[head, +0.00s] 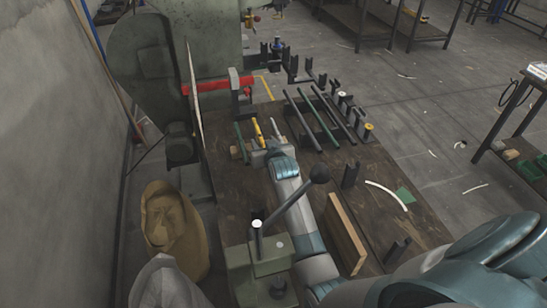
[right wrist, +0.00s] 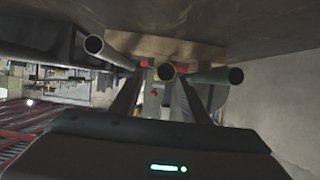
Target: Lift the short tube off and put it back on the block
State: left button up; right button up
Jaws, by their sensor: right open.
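Three tubes lie side by side near the left edge of the bench: a green one (head: 239,141), a yellow one (head: 259,133) and a grey one (head: 276,127). The yellow tube looks like the short one. Their ends show in the right wrist view: grey (right wrist: 94,45), yellow (right wrist: 165,73), green (right wrist: 235,76). They rest across a pale wooden block (head: 236,153), also in the right wrist view (right wrist: 200,52). My right gripper (head: 262,148) is at the near ends of the tubes, open, its fingers (right wrist: 160,92) on either side of the yellow tube's end. My left gripper is out of view.
A green press with a red bar (head: 205,88) stands behind the tubes. Long dark rods (head: 325,117) lie on a rack to the right. A ball-ended lever (head: 319,174) and a wooden board (head: 346,232) stand nearer.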

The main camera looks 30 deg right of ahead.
jog(key=b+v, duration=0.1)
jog(key=v, duration=1.3)
jog(key=shift+b, duration=0.4)
jog(key=shift+d, duration=0.1)
